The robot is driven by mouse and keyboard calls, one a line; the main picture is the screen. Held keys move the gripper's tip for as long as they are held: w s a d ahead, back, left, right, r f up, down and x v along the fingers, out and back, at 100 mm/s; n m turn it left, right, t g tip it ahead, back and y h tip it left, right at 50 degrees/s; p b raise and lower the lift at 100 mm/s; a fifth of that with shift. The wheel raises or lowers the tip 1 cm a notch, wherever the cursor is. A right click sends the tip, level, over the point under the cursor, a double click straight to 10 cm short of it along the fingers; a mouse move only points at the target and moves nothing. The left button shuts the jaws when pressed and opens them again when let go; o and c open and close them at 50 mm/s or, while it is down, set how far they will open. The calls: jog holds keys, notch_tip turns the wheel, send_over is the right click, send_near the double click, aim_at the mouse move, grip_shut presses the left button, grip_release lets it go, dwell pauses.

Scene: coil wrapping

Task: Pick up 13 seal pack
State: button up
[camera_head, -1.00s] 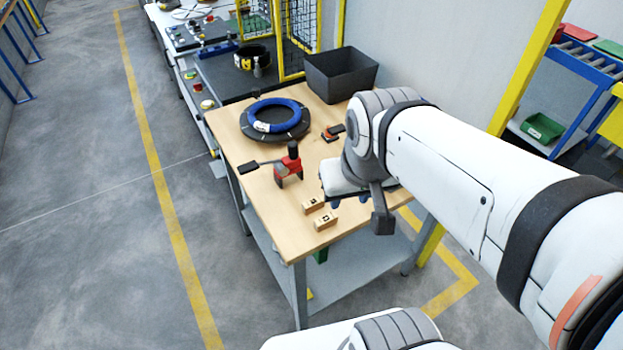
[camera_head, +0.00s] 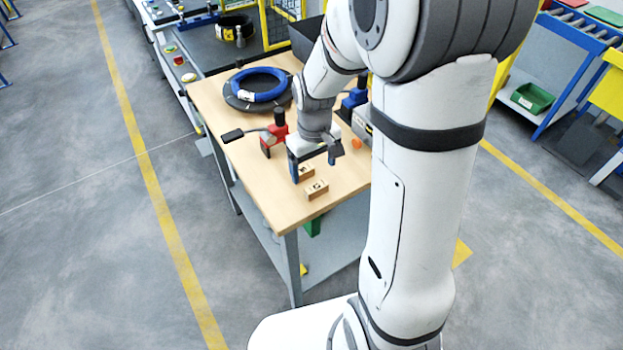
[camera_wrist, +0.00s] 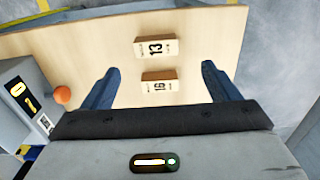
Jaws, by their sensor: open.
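The 13 seal pack (camera_wrist: 156,48) is a small tan block with a black "13" on its label, lying on the wooden table (camera_wrist: 210,35). In the head view it is the nearer block (camera_head: 317,189). A similar pack marked 16 (camera_wrist: 160,80) lies beside it, closer to my gripper (camera_wrist: 160,69). My gripper is open and empty, with its blue fingers spread wide on either side of the 16 pack in the picture. In the head view my gripper (camera_head: 312,168) hangs over the table just behind the 13 pack.
A red hand tool (camera_head: 273,137) with a dark handle stands to the left of my gripper. A blue coil (camera_head: 256,85) lies on a dark disc behind. A grey device (camera_wrist: 22,105) and an orange ball (camera_wrist: 62,95) sit at the left of the wrist view.

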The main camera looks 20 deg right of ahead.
aim_at(317, 186)
jog(key=f, duration=0.5)
jog(key=f+p, duration=0.1)
jog(key=f, duration=0.1)
jog(key=shift+s+d+f, duration=0.1)
jog(key=shift+d+f, duration=0.25)
jog(key=c, duration=1.1)
jog(key=shift+c, duration=0.2)
